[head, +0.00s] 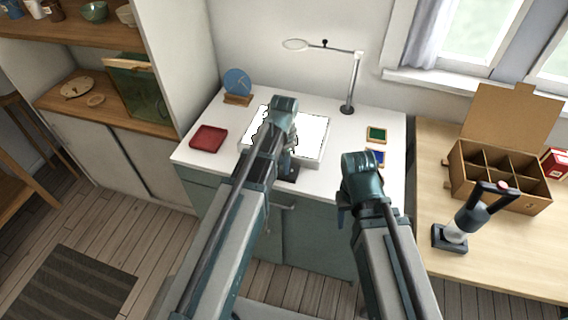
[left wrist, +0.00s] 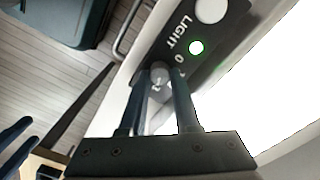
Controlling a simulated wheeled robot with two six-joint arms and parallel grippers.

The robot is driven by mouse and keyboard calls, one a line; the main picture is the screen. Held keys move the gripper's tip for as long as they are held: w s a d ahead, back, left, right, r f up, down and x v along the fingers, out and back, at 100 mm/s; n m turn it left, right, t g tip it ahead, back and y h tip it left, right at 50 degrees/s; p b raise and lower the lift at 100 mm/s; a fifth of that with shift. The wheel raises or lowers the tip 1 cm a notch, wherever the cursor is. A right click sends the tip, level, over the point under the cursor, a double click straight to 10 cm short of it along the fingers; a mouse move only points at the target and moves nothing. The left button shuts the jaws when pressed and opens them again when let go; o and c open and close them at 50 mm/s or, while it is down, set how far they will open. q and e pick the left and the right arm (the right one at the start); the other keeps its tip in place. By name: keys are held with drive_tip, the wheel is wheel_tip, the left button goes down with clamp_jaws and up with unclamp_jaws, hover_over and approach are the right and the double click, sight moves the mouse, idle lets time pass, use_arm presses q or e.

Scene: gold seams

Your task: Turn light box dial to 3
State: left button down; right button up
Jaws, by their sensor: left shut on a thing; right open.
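The light box (head: 313,145) lies on the white desk, its top glowing white. In the left wrist view its dark control panel (left wrist: 212,45) shows the word LIGHT, a lit green lamp (left wrist: 196,47), a white round part and some dial numbers. The grey dial (left wrist: 159,72) sits between the fingertips of my left gripper (left wrist: 160,80), which is shut on it. The fingers hide part of the dial and its scale, so I cannot tell its setting. My right gripper (head: 343,217) is open in front of the desk, away from the light box; its fingers are mostly hidden.
On the desk (head: 225,168) are a red tray (head: 208,138), a blue disc on a stand (head: 238,83), a lamp (head: 353,80), and green and blue pads (head: 376,135). A divided cardboard box (head: 497,178) and a dark lever device (head: 470,220) stand on the wooden table at right.

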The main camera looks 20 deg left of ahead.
use_arm(q)
drive_tip(key=c, duration=0.6)
unclamp_jaws()
wheel_tip(320, 180, up, 14)
drive_tip(key=p, duration=1.3)
drive_tip(key=shift+f+p, duration=0.1)
drive_tip(key=shift+p, duration=0.3)
drive_tip(key=s+d+n, duration=0.2)
drive_tip(key=s+d, duration=0.1)
drive_tip(key=s, duration=0.2)
drive_tip(key=s+d+n, duration=0.2)
drive_tip(key=s+d, duration=0.2)
drive_tip(key=s+d+n+y, duration=0.1)
drive_tip(key=s+d+n, duration=0.1)
drive_tip(key=s, duration=0.3)
drive_tip(key=shift+s+d+n, duration=0.3)
drive_tip(key=shift+d, duration=0.45)
